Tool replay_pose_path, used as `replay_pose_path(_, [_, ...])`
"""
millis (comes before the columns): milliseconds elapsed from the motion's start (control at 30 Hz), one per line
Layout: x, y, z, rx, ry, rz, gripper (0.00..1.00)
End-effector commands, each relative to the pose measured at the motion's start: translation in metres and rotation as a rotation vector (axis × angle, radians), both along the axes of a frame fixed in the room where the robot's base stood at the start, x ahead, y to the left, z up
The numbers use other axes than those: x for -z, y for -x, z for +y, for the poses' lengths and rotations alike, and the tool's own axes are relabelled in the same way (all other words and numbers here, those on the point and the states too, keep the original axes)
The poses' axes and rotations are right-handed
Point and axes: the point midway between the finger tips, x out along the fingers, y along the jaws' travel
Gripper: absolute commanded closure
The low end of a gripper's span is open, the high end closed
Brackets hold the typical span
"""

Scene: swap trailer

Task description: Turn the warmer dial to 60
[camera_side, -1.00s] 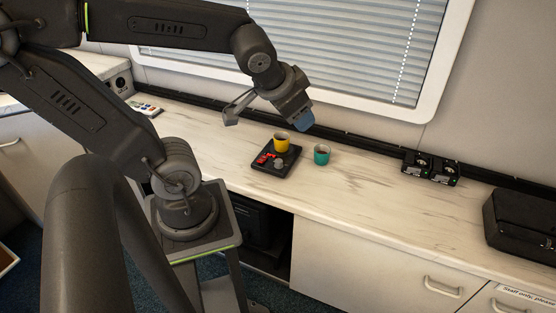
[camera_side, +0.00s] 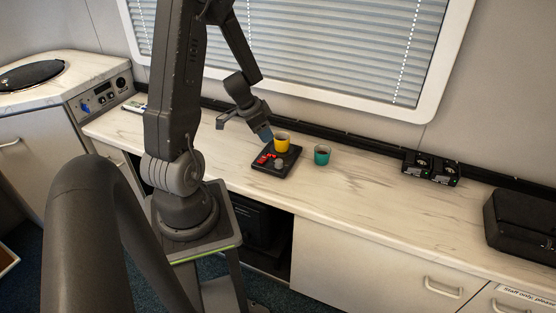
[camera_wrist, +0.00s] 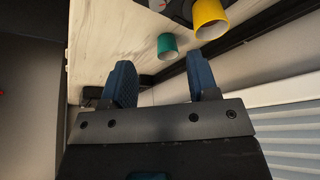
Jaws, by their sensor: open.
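The warmer (camera_side: 258,165) is a small black plate on the counter. The dial's setting is too small to read. My gripper (camera_side: 265,134) is above the warmer's back left side, close to the yellow mug and apart from the dial. In the wrist view my gripper (camera_wrist: 162,82) is open and empty, with two blue fingers spread. The yellow mug (camera_wrist: 209,18) shows at the top there, and the warmer is mostly cut off.
A teal cup (camera_side: 322,154) stands just right of the warmer. Black devices (camera_side: 431,167) sit farther right, and a black case (camera_side: 522,222) is at the right edge. A control panel (camera_side: 103,95) is at the left. The counter front (camera_side: 380,205) is clear.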

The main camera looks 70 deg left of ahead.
Motion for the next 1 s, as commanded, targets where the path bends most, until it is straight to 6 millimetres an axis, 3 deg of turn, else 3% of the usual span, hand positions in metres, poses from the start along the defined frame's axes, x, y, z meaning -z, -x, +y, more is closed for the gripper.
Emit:
replay_pose_path(267, [0.023, -0.002, 0.0, 0.005, 0.026, 0.023, 0.46])
replay_pose_path(700, [0.098, -0.033, 0.0, 0.005, 0.023, 0.023, 0.46])
replay_pose_path(1000, [0.128, -0.046, 0.001, 0.006, 0.02, 0.02, 0.46])
